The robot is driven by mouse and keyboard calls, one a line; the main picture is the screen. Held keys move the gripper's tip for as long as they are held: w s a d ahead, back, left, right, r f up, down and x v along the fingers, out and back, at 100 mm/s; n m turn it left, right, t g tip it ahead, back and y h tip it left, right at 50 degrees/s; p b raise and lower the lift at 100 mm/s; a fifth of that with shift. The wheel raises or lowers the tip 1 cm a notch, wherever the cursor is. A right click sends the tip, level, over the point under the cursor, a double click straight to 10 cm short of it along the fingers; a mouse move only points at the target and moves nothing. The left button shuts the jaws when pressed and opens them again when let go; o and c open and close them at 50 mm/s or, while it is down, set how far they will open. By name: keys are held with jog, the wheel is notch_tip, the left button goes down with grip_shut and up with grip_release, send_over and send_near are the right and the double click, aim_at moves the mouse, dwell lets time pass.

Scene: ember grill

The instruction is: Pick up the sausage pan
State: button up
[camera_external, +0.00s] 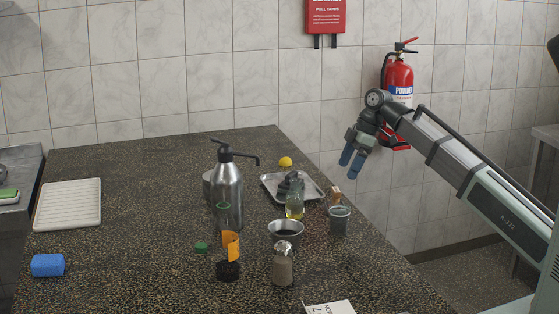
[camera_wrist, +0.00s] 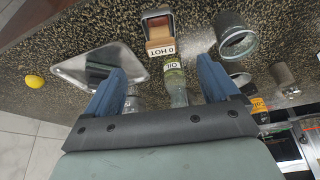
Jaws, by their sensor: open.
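No sausages can be made out, so I cannot tell for sure which vessel is the sausage pan. A shallow silver tray (camera_external: 311,192) lies at the right of the counter, with a dark object at its near side. It also shows in the wrist view (camera_wrist: 126,60), at upper left. A small round metal pan (camera_external: 285,227) with dark contents stands nearer the camera. My gripper (camera_external: 351,160) is open and empty, raised in the air to the right of the tray. In the wrist view its two blue fingers (camera_wrist: 160,66) are spread apart.
An oil bottle (camera_wrist: 174,82), a box labelled HOT (camera_wrist: 159,34) and a grey cup (camera_wrist: 237,42) crowd the tray's surroundings. A tall steel flask (camera_external: 228,190) stands left of them. A lemon (camera_external: 285,161) lies behind the tray.

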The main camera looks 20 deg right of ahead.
aim_at(337, 190)
jog(key=shift+x, duration=5.75)
jog(key=shift+s, duration=0.1)
jog(key=c, duration=1.3)
jog(key=shift+r, duration=0.1)
